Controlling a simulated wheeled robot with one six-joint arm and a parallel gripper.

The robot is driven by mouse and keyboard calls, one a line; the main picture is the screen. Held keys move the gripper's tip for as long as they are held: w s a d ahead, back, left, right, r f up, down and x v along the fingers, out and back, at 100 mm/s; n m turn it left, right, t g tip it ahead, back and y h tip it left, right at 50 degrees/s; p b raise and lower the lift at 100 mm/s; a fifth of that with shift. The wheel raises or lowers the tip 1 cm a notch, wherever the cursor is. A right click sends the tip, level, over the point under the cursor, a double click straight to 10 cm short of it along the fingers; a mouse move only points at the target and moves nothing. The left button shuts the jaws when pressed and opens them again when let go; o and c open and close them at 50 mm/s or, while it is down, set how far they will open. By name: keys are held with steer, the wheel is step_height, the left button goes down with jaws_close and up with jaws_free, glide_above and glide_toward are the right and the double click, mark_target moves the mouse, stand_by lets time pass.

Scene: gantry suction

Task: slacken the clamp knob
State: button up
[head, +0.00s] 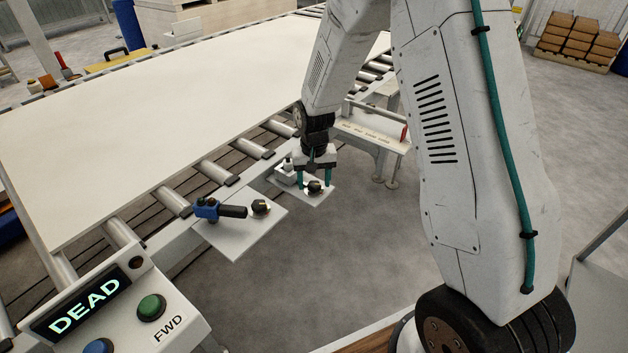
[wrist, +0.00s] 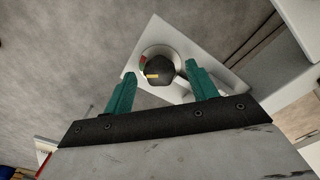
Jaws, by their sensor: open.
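The clamp knob is not labelled in view. A dark knob (wrist: 160,70) with a yellow mark sits on a round pale base with a small red and green patch, on a light plate (wrist: 139,60). In the head view this knob (head: 314,187) is below my gripper (head: 314,182). My gripper (wrist: 160,84) is open, its two teal fingers on either side of the knob. They look apart from it, but the height gap is hard to judge. A second dark knob (head: 261,207) stands on the nearer plate (head: 240,236), beside a blue clamp with a black handle (head: 222,210).
A roller conveyor (head: 218,173) carries a large white sheet (head: 170,100). A control box with a "DEAD" display (head: 84,306), a green button (head: 151,307) and a blue button (head: 98,347) is at lower left. A workbench (head: 372,137) stands behind my gripper. Open floor lies in front.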

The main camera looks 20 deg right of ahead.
steer(key=shift+f, duration=0.1)
steer(key=c, duration=1)
steer(key=shift+n, duration=0.3)
steer(key=n, duration=0.3)
steer(key=shift+n, duration=1.8)
steer(key=o, duration=1)
